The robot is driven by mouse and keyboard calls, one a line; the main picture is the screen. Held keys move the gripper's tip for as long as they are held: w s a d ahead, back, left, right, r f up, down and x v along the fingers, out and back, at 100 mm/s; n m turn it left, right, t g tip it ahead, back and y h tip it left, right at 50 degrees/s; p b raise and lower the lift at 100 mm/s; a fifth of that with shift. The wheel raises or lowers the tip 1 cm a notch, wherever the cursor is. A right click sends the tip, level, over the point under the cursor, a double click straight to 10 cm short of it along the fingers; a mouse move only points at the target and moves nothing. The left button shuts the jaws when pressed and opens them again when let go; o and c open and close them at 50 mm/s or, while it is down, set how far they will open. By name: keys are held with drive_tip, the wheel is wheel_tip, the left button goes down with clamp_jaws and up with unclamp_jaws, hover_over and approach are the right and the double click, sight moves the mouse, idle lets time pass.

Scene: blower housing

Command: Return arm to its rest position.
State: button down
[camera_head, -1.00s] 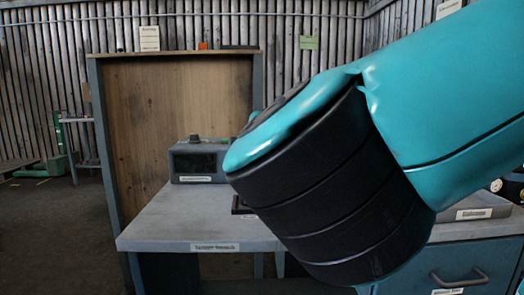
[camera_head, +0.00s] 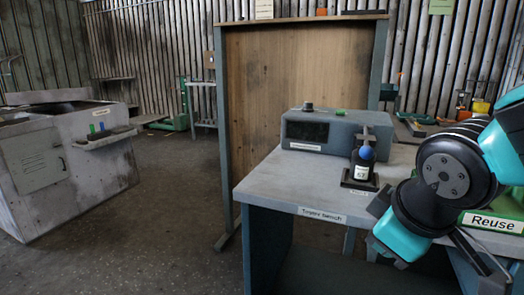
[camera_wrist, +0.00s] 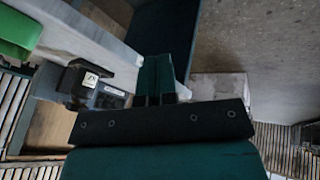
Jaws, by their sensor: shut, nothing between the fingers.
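My gripper (camera_wrist: 157,72) shows in the wrist view with its two fingers together and nothing between them. In the head view my arm is folded at the right, in front of the grey bench (camera_head: 270,185), and the fingers are hard to make out there. The wrist view looks down past the bench edge, with the gripper apart from the objects on it.
A dark, blue-topped labelled part (camera_head: 363,165) stands on a black base on the bench, close to my arm. Behind it is a grey box (camera_head: 310,130). A green "Reuse" bin (camera_head: 493,222) is at the right. A grey cabinet (camera_head: 60,160) stands left, with open floor between.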

drive_tip(key=s+a+f+m+g+y, duration=0.1)
drive_tip(key=s+g+y, duration=0.15)
drive_tip(key=s, duration=0.25)
drive_tip(key=s+a+m+g+y, duration=0.1)
drive_tip(key=s+a+g+y, duration=0.15)
drive_tip(key=s, duration=0.35)
wheel_tip(320, 180, up, 18)
drive_tip(key=h+p, duration=0.1)
drive_tip(key=p, duration=1.7)
drive_tip(key=shift+w+d+g, duration=0.2)
drive_tip(key=shift+w+g, duration=0.1)
